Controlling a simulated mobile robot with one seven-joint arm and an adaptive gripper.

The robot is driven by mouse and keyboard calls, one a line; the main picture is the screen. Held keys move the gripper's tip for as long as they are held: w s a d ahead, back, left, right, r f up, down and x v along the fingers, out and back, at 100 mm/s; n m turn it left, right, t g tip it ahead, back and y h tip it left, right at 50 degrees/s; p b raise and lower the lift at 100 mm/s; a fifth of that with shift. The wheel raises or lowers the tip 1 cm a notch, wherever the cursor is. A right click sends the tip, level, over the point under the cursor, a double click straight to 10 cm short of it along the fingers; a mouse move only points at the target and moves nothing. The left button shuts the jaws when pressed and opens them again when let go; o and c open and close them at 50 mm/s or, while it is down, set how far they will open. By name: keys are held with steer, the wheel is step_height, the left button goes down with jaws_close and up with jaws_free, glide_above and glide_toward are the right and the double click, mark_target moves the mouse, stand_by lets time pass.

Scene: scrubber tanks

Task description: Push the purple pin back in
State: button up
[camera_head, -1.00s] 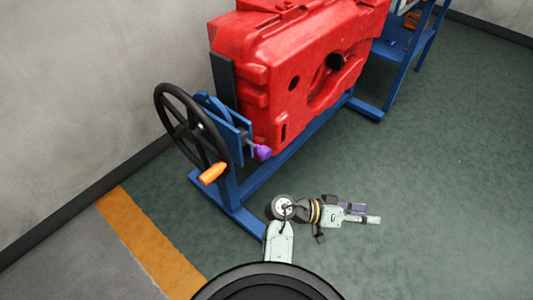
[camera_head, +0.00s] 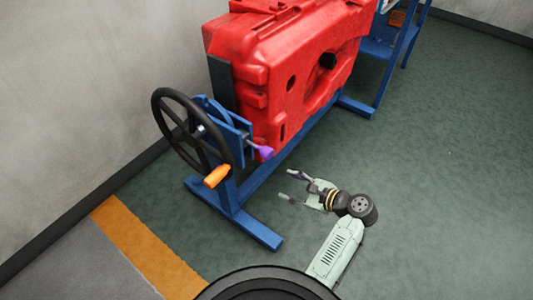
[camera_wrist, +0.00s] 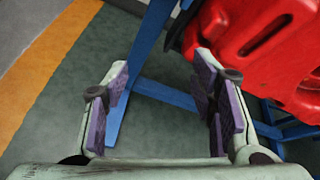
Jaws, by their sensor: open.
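The purple pin (camera_head: 264,152) sticks out at the right side of the blue bracket (camera_head: 232,128) behind the black handwheel, in front of the red tank's lower near corner. My gripper (camera_head: 286,185) is below and right of the pin in the head view, apart from it, with its fingers spread and pointing left toward the blue stand. In the wrist view, my gripper (camera_wrist: 163,85) is open and empty, with purple pads on both fingers. The pin does not show in the wrist view.
The black handwheel (camera_head: 157,115) with an orange handle (camera_head: 217,176) stands left of the bracket. The red tank (camera_head: 300,75) sits on the blue stand (camera_head: 250,229), whose foot reaches toward me. The green floor (camera_head: 440,200) to the right is clear.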

mark_target(271, 155)
step_height(271, 155, up, 10)
steer(key=m+t+y, duration=0.1)
steer(key=t+y, duration=0.1)
steer(key=y, duration=0.2)
steer(key=p+x, duration=0.2)
steer(key=x, duration=0.7)
steer(key=shift+a, duration=0.15)
jaws_close()
